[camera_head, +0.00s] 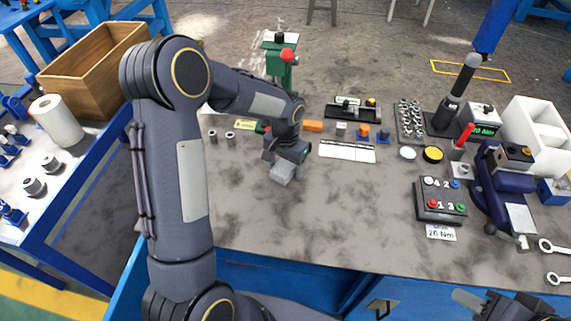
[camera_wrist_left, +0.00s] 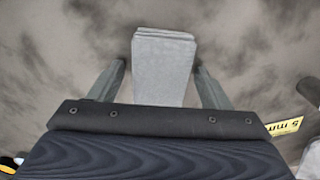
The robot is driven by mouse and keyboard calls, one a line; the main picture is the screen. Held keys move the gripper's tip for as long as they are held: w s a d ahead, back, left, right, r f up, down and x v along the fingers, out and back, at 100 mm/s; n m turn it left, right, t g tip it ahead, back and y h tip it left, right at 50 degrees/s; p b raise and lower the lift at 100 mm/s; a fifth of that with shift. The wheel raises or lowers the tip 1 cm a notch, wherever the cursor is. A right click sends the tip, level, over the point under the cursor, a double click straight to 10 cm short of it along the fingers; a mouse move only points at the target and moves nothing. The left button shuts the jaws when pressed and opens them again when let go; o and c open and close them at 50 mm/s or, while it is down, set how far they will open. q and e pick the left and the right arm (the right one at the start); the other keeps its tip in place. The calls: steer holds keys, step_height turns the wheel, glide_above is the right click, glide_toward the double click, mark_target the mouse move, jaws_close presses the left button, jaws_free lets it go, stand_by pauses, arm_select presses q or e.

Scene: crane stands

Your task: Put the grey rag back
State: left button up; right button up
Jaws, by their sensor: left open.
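The grey rag (camera_head: 282,173) is a folded light grey block lying on the workbench top (camera_head: 330,220), left of the bench's middle. In the left wrist view the rag (camera_wrist_left: 163,68) lies between the two fingers of my left gripper (camera_wrist_left: 161,78), with a visible gap on each side. My left gripper (camera_head: 287,160) is open, just over the rag's far end in the head view. My right gripper (camera_head: 500,304) shows only in part at the bottom right edge, away from the rag; its fingers are not clear.
A side table at left holds a wooden box (camera_head: 95,68) and a paper roll (camera_head: 57,121). A green press (camera_head: 280,60) stands at the back. A button box (camera_head: 440,199), a vise (camera_head: 497,185) and white bins (camera_head: 540,130) fill the right. The bench's front middle is clear.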

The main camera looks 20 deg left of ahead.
mark_target(286, 166)
arm_select(q)
step_height(286, 166, up, 11)
steer(key=p, duration=0.1)
steer(key=s+a+r+n+t+h, duration=0.1)
steer(key=s+r, duration=0.5)
steer(key=s, duration=0.1)
steer(key=s+d+n+t+h, duration=0.1)
steer(key=s+d+t, duration=0.1)
steer(key=s, duration=0.7)
steer(key=s+d+n+t+h, duration=0.1)
steer(key=s+d+t, duration=0.1)
steer(key=s, duration=0.7)
steer(key=shift+r+t+h, duration=0.15)
steer(key=shift+t+h, duration=0.15)
steer(key=shift+h, duration=0.1)
steer(key=shift+s, duration=0.1)
step_height(286, 166, up, 6)
steer(key=p, duration=0.6)
steer(key=shift+r+p, duration=0.25)
steer(key=shift+p, duration=0.1)
